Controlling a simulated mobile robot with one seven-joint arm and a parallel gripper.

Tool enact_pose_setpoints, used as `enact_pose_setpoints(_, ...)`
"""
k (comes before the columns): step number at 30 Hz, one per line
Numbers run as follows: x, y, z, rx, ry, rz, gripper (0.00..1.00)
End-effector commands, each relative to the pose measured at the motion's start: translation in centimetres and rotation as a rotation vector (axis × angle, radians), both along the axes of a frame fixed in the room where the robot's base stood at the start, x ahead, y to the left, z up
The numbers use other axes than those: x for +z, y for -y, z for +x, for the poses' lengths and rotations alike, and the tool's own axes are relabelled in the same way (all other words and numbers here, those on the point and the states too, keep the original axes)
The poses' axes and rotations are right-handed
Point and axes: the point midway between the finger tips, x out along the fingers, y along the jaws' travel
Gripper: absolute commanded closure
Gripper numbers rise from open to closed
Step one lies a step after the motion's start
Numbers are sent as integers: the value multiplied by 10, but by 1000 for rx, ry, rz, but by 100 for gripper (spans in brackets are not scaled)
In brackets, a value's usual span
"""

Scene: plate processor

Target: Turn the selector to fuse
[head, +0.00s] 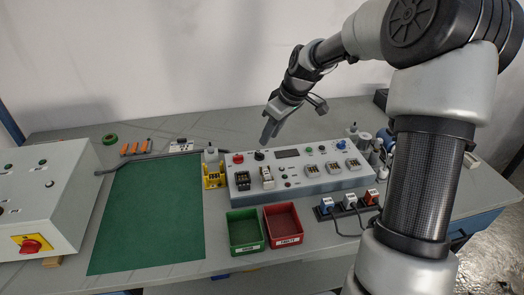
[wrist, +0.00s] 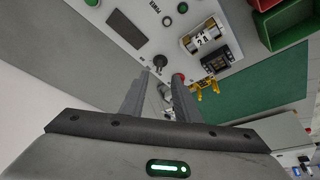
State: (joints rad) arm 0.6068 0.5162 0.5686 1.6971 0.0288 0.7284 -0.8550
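The panel box (head: 330,181) is a light grey sloped console on the bench. A black selector knob (head: 259,155) sits at its upper left, beside a red button (head: 238,159). In the wrist view the knob (wrist: 159,62) shows just beyond my fingertips, roughly between their lines, with the red button (wrist: 178,78) partly hidden by the right finger. The knob's position marks are too small to read. My gripper (head: 269,131) is above and behind the panel's left part, pointing down. In the wrist view its two fingers (wrist: 159,80) are apart with nothing between them.
The panel also carries a dark display (head: 287,154) and a fuse holder (wrist: 204,36). A yellow stand (head: 213,177) is left of it. Green (head: 244,248) and red (head: 284,241) bins stand in front. A green mat (head: 150,220) lies clear at left.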

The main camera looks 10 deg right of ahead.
Motion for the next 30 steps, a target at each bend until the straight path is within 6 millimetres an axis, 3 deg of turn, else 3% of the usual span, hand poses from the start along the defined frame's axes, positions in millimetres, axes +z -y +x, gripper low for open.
enact_pose_setpoints(3, -27, -8, 7, 2, -3, 2, 71)
enact_pose_setpoints(10, -62, -17, 19, 0, -2, 1, 71)
enact_pose_setpoints(16, -74, -20, 24, -1, 0, 0, 71)
enact_pose_setpoints(24, -75, -20, 24, -2, 0, 0, 71)
enact_pose_setpoints(25, -75, -20, 24, -1, 0, 0, 73)
enact_pose_setpoints(30, -75, -20, 24, -1, 0, 0, 100)
